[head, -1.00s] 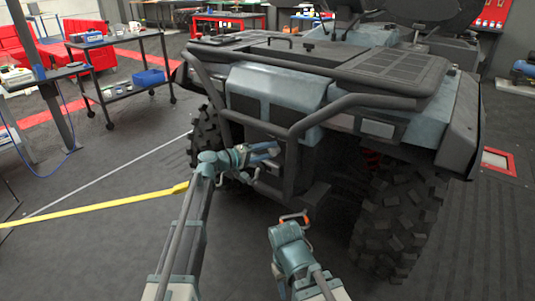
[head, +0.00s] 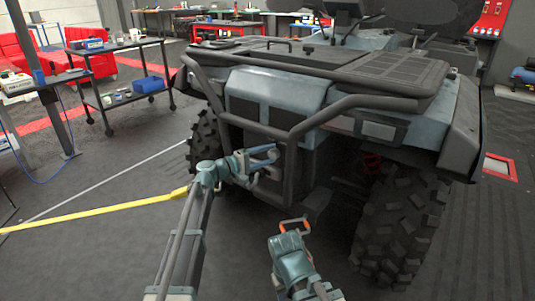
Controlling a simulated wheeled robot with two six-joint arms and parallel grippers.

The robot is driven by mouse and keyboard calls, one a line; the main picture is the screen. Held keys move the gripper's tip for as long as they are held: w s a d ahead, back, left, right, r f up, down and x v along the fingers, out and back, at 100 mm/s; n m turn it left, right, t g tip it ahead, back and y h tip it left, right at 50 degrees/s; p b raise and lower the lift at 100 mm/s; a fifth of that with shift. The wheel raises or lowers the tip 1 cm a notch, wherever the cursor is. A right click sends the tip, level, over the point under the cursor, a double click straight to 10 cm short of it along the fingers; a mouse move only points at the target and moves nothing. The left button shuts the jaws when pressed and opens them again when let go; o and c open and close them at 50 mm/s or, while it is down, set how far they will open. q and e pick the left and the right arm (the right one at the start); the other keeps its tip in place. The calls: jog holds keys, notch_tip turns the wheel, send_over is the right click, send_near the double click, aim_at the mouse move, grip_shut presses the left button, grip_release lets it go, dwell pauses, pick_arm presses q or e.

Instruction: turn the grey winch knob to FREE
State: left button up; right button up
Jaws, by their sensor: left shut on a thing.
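My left gripper (head: 270,160) is at the front of the grey vehicle, inside the left part of its tubular bumper. It is shut on a small grey part there, which I take to be the winch knob; the jaws and bumper mostly hide it, and no FREE marking is readable. My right gripper (head: 293,228) is low in front of the vehicle, apart from it. A small orange and metallic loop (head: 296,224) shows at its tips; I cannot tell how the jaws stand.
The vehicle's tubular bumper (head: 335,108) surrounds the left gripper closely. A yellow strap (head: 95,212) runs from the left edge to behind my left wrist. A wheeled cart (head: 120,97) stands at the left.

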pick_arm(q)
jog(key=shift+s+d+r, duration=0.2)
jog(key=shift+d+r, duration=0.1)
jog(key=shift+d, duration=0.05)
jog(key=o, duration=1.2)
jog(key=shift+s+r, duration=0.1)
jog(key=shift+r, duration=0.05)
jog(key=v, duration=0.9)
jog(key=p+v, duration=0.1)
jog(key=v, duration=0.3)
jog(key=shift+a+r, duration=0.3)
jog(key=shift+a, duration=0.15)
jog(key=s+d+f+m+g+y+p, duration=0.1)
jog(key=s+d+f+m+g+y, duration=0.4)
jog(key=s+f, duration=0.4)
jog(key=s+d+f+m+g+y+p, duration=0.15)
jog(key=s+d+f+g, duration=0.25)
jog(key=s+d+f, duration=0.55)
jog(key=s+a+m+y+p, duration=0.1)
jog(key=s+a+m+y, duration=0.1)
jog(key=s+a+y, duration=0.4)
jog(key=s+a+m+y, duration=0.2)
jog(key=s+a+y, duration=0.15)
jog(key=s, duration=0.55)
jog(key=shift+g, duration=0.3)
jog(key=r+p, duration=2.5)
jog(key=d+r+p, duration=0.1)
jog(key=r+p, duration=1.1)
jog(key=r, duration=0.1)
jog(key=shift+w+p, duration=0.4)
